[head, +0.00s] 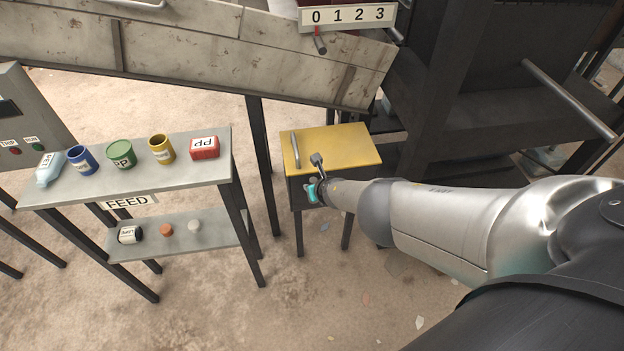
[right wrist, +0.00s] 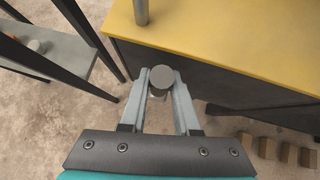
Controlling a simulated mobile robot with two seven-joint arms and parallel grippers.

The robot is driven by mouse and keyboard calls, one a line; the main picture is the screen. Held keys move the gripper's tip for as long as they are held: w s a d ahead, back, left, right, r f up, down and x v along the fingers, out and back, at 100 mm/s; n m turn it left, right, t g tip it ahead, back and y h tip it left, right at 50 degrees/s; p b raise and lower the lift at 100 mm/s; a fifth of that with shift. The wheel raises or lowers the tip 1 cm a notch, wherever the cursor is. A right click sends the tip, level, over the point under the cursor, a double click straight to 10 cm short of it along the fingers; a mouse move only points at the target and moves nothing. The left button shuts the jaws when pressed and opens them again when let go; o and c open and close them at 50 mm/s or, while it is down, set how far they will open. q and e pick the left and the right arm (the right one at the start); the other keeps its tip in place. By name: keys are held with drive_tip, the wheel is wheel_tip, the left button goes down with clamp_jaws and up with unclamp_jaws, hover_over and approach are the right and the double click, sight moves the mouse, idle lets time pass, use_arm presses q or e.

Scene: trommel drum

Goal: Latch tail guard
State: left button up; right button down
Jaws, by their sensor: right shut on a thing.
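The tail guard appears as a box with a yellow lid (head: 335,147) and dark sides; the lid lies flat and looks closed. A grey upright bar handle (head: 295,149) stands on the lid near its left side. My right gripper (head: 313,186) is at the front edge of the box. In the right wrist view, the fingers are closed around a round grey latch knob (right wrist: 162,77), just outside the lid's edge. The yellow lid (right wrist: 240,38) fills the upper right there. The knob's mounting below is mostly hidden. My left gripper is not in view.
A feed table (head: 60,190) with labelled containers and a lower shelf stands left of the box. A large inclined chute (head: 190,75) runs behind. A dark frame (head: 440,130) rises at right. In the right wrist view, several small wooden blocks (right wrist: 288,153) lie below the box.

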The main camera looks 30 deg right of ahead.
drive_tip(key=shift+a, duration=0.1)
idle(0.3)
drive_tip(key=c, duration=1)
unclamp_jaws()
drive_tip(key=shift+o, duration=0.4)
drive_tip(key=shift+s, duration=0.1)
drive_tip(key=shift+r, duration=0.1)
drive_tip(key=shift+s+r+p, duration=0.2)
drive_tip(key=shift+r+p, duration=0.15)
drive_tip(key=shift+p, duration=0.3)
drive_tip(key=p+v, duration=1.4)
drive_tip(key=p, duration=0.2)
drive_tip(key=shift+s+a, duration=0.15)
